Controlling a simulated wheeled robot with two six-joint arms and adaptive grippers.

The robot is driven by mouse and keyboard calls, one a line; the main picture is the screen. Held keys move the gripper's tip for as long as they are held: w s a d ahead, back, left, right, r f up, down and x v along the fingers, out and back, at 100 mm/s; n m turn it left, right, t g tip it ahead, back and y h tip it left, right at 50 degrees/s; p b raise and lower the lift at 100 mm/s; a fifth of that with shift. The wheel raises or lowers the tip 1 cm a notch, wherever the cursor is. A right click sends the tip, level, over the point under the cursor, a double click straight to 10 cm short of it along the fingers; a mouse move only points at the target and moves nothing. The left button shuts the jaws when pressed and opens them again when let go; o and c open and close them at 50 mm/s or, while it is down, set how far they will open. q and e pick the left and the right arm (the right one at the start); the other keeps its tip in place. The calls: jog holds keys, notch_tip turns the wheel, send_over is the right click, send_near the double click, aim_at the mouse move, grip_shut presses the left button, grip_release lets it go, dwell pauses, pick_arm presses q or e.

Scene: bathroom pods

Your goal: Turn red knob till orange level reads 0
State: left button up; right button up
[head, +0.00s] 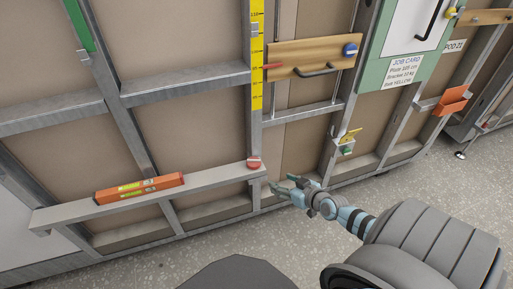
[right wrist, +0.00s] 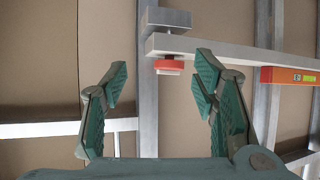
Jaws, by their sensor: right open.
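The red knob (head: 254,162) sits at the right end of a grey beam (head: 215,173) in the head view. In the right wrist view the red knob (right wrist: 168,66) shows between my fingers and beyond them, untouched. The orange level (head: 140,187) lies along the left part of the beam, which slopes in the head view. Its end also shows in the right wrist view (right wrist: 290,76). Its reading is too small to make out. My right gripper (head: 281,183) is open and empty, just right of the knob and slightly lower, apart from it. My left gripper is out of view.
A metal stud frame with brown panels stands behind the beam. A yellow scale (head: 257,60) runs above the knob. A wooden board with a handle (head: 310,60) is at upper right. An orange holder (head: 452,101) is farther right. The speckled floor in front is clear.

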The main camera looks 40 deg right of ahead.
jog(key=t, duration=0.1)
send_near(254, 159)
jog(key=shift+y, duration=0.3)
jog(key=b+x, duration=0.6)
jog(key=x, duration=0.1)
jog(key=shift+w+d+f, duration=0.1)
jog(key=shift+w+f, duration=0.1)
jog(key=shift+f, duration=0.15)
jog(key=shift+b+x, duration=0.6)
jog(key=shift+x, duration=0.4)
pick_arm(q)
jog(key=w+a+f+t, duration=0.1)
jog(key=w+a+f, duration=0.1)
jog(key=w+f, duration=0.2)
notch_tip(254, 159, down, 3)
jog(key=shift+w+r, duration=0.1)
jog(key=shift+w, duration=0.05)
pick_arm(e)
jog(key=shift+w+r, duration=0.1)
jog(key=shift+w, duration=0.3)
